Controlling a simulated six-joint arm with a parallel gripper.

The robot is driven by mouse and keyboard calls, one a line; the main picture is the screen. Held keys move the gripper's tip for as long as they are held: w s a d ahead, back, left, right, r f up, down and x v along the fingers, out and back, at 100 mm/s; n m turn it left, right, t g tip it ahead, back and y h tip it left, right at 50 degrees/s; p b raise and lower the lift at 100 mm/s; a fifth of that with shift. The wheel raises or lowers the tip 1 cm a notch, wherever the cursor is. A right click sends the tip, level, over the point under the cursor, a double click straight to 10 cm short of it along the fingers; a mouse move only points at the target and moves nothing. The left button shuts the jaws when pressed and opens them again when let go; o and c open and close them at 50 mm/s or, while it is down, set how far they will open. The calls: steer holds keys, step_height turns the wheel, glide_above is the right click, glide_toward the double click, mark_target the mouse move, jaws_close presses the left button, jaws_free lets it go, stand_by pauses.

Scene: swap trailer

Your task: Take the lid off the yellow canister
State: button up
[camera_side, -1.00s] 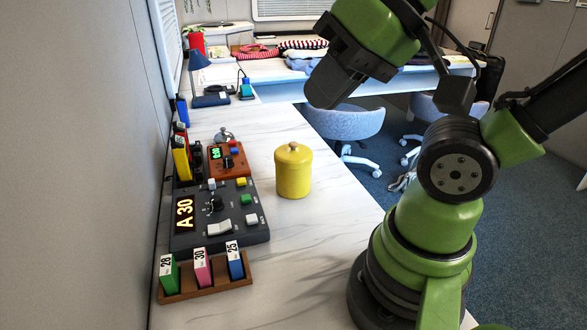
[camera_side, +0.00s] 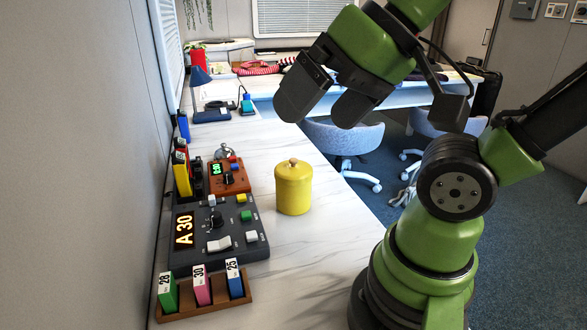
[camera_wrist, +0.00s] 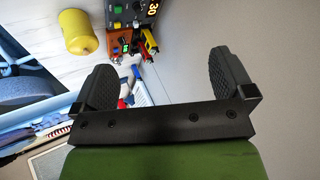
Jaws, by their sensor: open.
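The yellow canister (camera_side: 294,192) stands upright on the white marbled counter in the side view. In the wrist view the canister (camera_wrist: 78,32) shows at the upper left, outside the fingers. The space between the fingers (camera_wrist: 160,88) shows only counter, wall and blurred things behind.
A grey control box (camera_side: 217,236) reading "A 30" and an orange box (camera_side: 228,177) stand left of the canister. A wooden rack (camera_side: 204,306) holds green, pink and blue cartridges in front. A blue lamp (camera_side: 199,90) stands farther back. The counter around the canister is clear.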

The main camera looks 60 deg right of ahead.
steer(key=w+d+g+h, duration=0.2)
steer(key=w+d, duration=0.4)
steer(key=w, duration=0.2)
steer(key=g, duration=0.4)
glide_toward(294, 159)
steer(key=shift+h, duration=0.3)
step_height(294, 159, down, 5)
steer(key=shift+a+r, duration=0.1)
steer(key=shift+r, duration=0.1)
steer(key=shift+m, duration=0.3)
steer(key=f, duration=0.2)
steer(key=w+f, duration=0.1)
steer(key=f, duration=0.2)
steer(key=shift+f, duration=0.25)
steer(key=c, duration=1.1)
steer(key=shift+o, duration=0.2)
